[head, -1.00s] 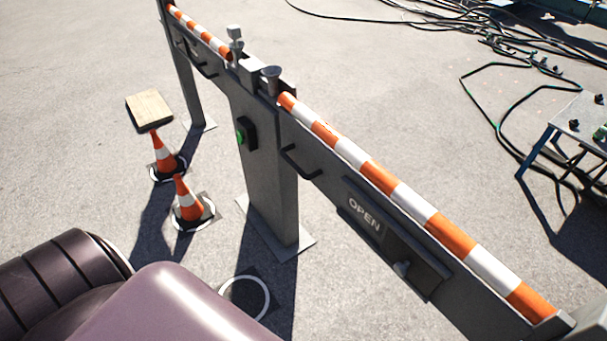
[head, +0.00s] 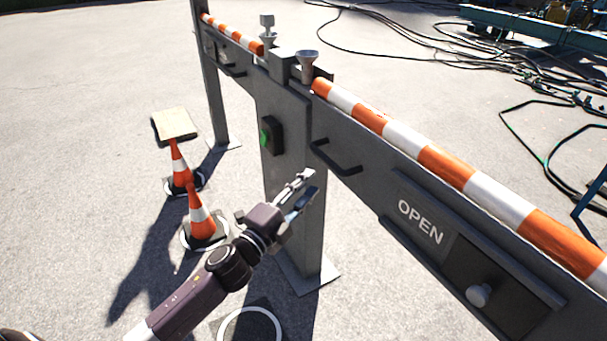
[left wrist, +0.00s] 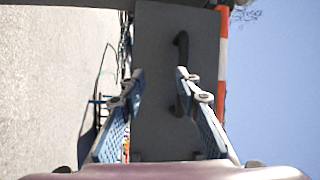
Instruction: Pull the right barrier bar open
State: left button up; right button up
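The right barrier bar, striped orange and white (head: 440,163), lies along the top of a grey panel (head: 375,185). A dark handle (head: 338,162) sits on the panel near the central post; it also shows in the left wrist view (left wrist: 181,50). Below the bar are an "OPEN" label (head: 420,222) and a grey knob (head: 478,294). My left gripper (head: 302,192) is in front of the post, below and left of the handle. In the left wrist view its blue fingers (left wrist: 160,76) are apart with nothing held between them. My right gripper is out of view.
The central post (head: 290,235) carries a green button (head: 266,138). Left of it stand orange cones (head: 200,215) and a flat board (head: 174,124) on top of one cone. Black cables (head: 400,30) lie on the ground behind. The paved ground at far left is clear.

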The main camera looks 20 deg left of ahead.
aim_at(325, 159)
pick_arm(q)
jog(key=shift+m+t+h, duration=0.3)
jog(key=shift+m+t, duration=0.1)
jog(key=shift+m, duration=0.2)
jog(key=shift+w+d+r, duration=0.35)
jog(key=shift+w+r, duration=0.4)
jog(key=shift+w, duration=0.35)
jog(key=shift+w+d+r, duration=0.4)
jog(key=shift+w+r, duration=0.4)
jog(key=shift+w, duration=0.3)
jog(key=shift+w+d+r, duration=0.35)
jog(key=shift+w+r, duration=0.4)
jog(key=shift+w, duration=0.35)
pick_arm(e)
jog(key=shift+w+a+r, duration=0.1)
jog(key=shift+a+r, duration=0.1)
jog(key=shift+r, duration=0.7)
pick_arm(q)
jog(key=shift+c, duration=0.2)
grip_shut()
